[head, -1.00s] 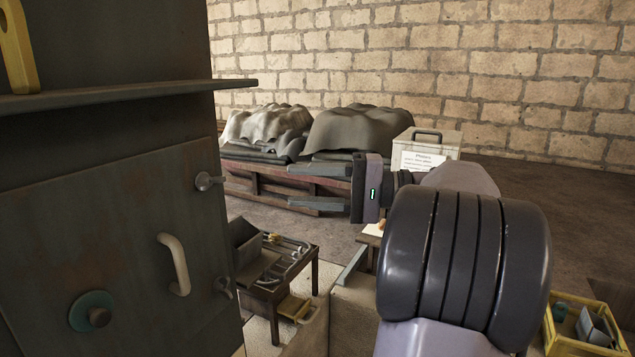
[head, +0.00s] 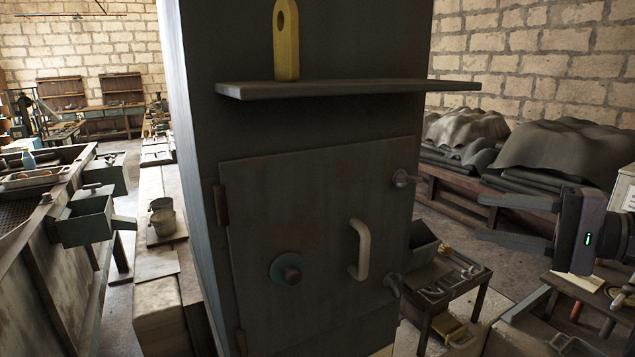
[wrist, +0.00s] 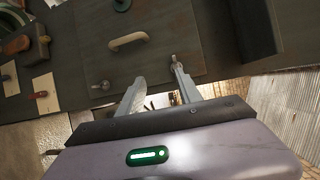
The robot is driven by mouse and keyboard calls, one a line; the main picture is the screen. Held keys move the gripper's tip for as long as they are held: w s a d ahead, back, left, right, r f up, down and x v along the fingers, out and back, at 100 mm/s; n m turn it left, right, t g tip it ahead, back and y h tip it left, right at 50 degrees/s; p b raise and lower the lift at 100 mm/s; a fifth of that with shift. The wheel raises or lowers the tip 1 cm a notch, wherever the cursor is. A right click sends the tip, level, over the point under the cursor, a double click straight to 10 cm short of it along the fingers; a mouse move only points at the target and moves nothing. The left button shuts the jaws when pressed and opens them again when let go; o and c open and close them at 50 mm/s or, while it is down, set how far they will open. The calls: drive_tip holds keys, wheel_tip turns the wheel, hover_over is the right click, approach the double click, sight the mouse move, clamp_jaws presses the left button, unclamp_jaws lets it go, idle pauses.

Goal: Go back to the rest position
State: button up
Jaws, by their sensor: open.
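My gripper (head: 497,219) is at the right of the head view, its two grey fingers spread apart and pointing left, with nothing between them. It is in front of the covered heaps and to the right of a dark metal cabinet. In the wrist view my gripper (wrist: 153,80) also shows open and empty, its fingers pointing toward the cabinet door (wrist: 150,45). The door (head: 315,230) is closed, with a pale curved handle (head: 361,250), a round teal knob (head: 287,268) and small latches at its right edge. I cannot tell whether the fingers touch anything.
A shelf (head: 350,89) juts from the cabinet and carries a yellow holed block (head: 287,40). A low table (head: 450,290) with tools stands right of the cabinet. A long bench (head: 60,240) is at the left. Grey covered heaps (head: 560,148) lie along the back wall.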

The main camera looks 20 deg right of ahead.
drive_tip(key=w+a+f+n+g, duration=0.1)
drive_tip(key=w+a+f+g, duration=0.15)
drive_tip(key=a, duration=0.45)
drive_tip(key=w+a+f+n+g, duration=0.1)
drive_tip(key=a+f+g, duration=0.25)
drive_tip(key=a, duration=0.45)
drive_tip(key=s+a+f+n+g+h, duration=0.1)
drive_tip(key=s+a+f+n+h, duration=0.1)
drive_tip(key=s+a+f, duration=0.3)
drive_tip(key=s+a+f+n+g+h, duration=0.1)
drive_tip(key=s+a+f+n+h, duration=0.2)
drive_tip(key=a+f, duration=0.7)
drive_tip(key=s+a+h+b, duration=0.1)
drive_tip(key=s+a+h, duration=0.1)
drive_tip(key=s, duration=0.1)
drive_tip(key=shift+f+h, duration=0.3)
drive_tip(key=shift+a, duration=0.1)
